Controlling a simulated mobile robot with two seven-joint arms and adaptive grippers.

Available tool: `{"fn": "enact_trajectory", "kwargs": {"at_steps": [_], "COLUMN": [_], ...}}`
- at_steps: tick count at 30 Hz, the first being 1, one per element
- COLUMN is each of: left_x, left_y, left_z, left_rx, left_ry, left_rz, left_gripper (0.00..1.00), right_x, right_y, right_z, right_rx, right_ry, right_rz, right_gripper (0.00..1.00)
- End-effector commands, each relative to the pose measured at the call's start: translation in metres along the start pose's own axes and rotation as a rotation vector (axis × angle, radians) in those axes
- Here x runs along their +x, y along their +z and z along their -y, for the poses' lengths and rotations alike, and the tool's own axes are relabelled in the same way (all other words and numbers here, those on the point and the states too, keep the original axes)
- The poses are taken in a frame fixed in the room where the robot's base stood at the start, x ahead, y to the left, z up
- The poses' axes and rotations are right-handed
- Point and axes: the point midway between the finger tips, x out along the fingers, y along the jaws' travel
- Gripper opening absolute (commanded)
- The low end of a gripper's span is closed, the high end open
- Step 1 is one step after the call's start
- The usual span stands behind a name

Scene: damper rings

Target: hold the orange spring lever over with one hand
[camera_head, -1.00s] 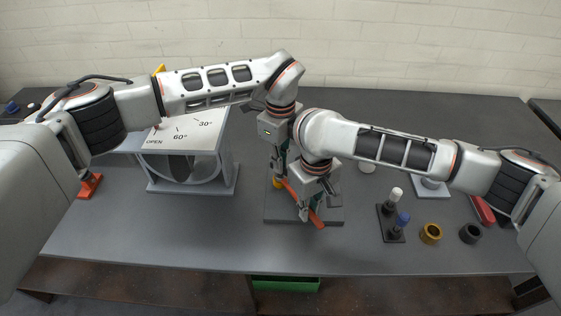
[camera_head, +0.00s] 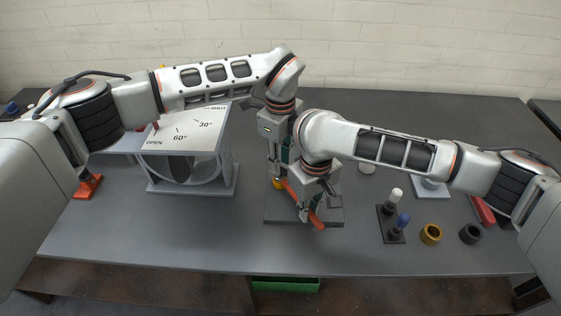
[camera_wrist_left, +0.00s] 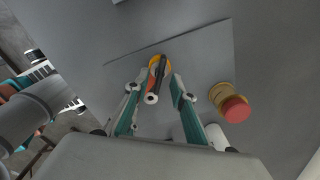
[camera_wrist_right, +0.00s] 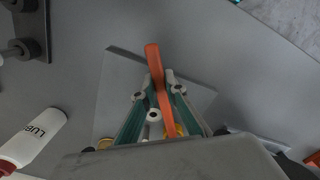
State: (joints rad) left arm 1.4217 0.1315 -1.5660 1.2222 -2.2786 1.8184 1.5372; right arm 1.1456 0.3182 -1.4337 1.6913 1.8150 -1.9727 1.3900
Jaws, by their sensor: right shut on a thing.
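The orange spring lever (camera_head: 317,221) lies slanted over a dark grey base plate (camera_head: 332,216) on the bench. My right gripper (camera_head: 310,210) is shut on the lever. The right wrist view shows the lever (camera_wrist_right: 153,57) between the fingers (camera_wrist_right: 159,85), its free end sticking out past them. My left gripper (camera_wrist_left: 156,85) is open above the plate, behind the right one. The lever's pivot is largely hidden by my grippers.
A dial stand (camera_head: 185,135) marked OPEN, 30° and 60° is at left. A white LUBE bottle (camera_wrist_right: 38,132) shows in the right wrist view. The front bench strip is clear.

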Motion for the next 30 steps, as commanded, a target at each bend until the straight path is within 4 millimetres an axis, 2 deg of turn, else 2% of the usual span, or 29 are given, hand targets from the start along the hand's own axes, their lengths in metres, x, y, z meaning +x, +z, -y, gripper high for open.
{"fn": "enact_trajectory", "kwargs": {"at_steps": [19,30], "left_x": [-0.011,-0.044], "left_y": [0.000,0.000], "left_z": [0.000,0.000], "left_rx": [0.000,0.000], "left_ry": [0.000,0.000], "left_rz": [0.001,0.001], "left_gripper": [0.25,0.25], "right_x": [0.000,0.000], "right_y": [0.000,0.000], "right_z": [0.000,0.000], "right_rx": [0.003,0.002], "right_ry": [-0.001,-0.001], "right_rz": [-0.001,-0.001], "right_gripper": [0.00,0.00]}}
